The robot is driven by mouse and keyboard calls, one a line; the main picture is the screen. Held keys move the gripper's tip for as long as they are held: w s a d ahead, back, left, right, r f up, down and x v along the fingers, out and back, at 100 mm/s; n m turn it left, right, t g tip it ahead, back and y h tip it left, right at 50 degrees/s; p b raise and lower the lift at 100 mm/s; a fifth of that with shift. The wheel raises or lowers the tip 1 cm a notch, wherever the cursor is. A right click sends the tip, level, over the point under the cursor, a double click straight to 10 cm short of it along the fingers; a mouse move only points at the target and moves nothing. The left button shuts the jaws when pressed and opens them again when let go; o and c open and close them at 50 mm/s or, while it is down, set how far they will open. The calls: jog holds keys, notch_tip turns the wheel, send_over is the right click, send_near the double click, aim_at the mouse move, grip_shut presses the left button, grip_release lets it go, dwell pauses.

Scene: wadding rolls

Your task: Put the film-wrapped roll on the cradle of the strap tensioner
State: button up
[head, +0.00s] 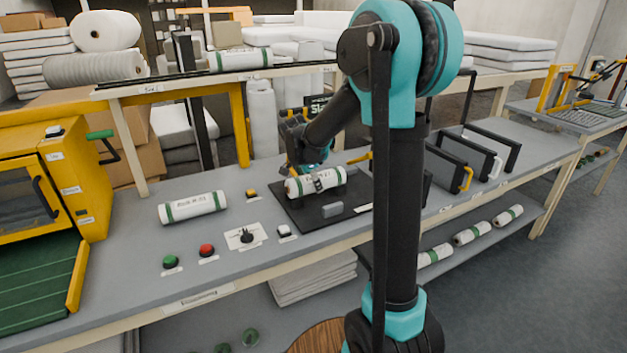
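A white roll with green bands (334,177) is at the black plate (290,215) in the middle of the bench, slightly tilted in the picture. I cannot tell whether it rests there or is held just above it. My gripper (317,178) is at this roll, and a grey finger-like part crosses the roll's front. Whether the fingers press on it is too small to tell. Another white roll with green bands (192,207) lies on the bench to the left. I cannot tell which roll is film-wrapped. A yellow handle (361,157) shows behind the plate; my arm hides part of this area.
A green button (170,262), a red button (207,250) and a black knob (246,236) sit along the front. A yellow machine (60,185) stands left. Black frames (480,150) stand right. A raised shelf (150,88) runs behind, carrying another roll (241,60).

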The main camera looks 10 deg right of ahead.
jog(key=o, duration=1.2)
jog(key=shift+o, duration=0.2)
jog(key=v, duration=1.2)
jog(key=s+d+f+n+y, duration=0.1)
jog(key=s+d+f+n, duration=0.2)
jog(key=s+f+n, duration=0.4)
jog(key=s+d+f+n+y, duration=0.2)
jog(key=s+f+n, duration=0.6)
jog(key=s, duration=1)
notch_tip(320, 180, down, 4)
jog(key=shift+s+d+r+g, duration=0.1)
jog(key=shift+s+d+g, duration=0.25)
jog(key=shift+d, duration=0.85)
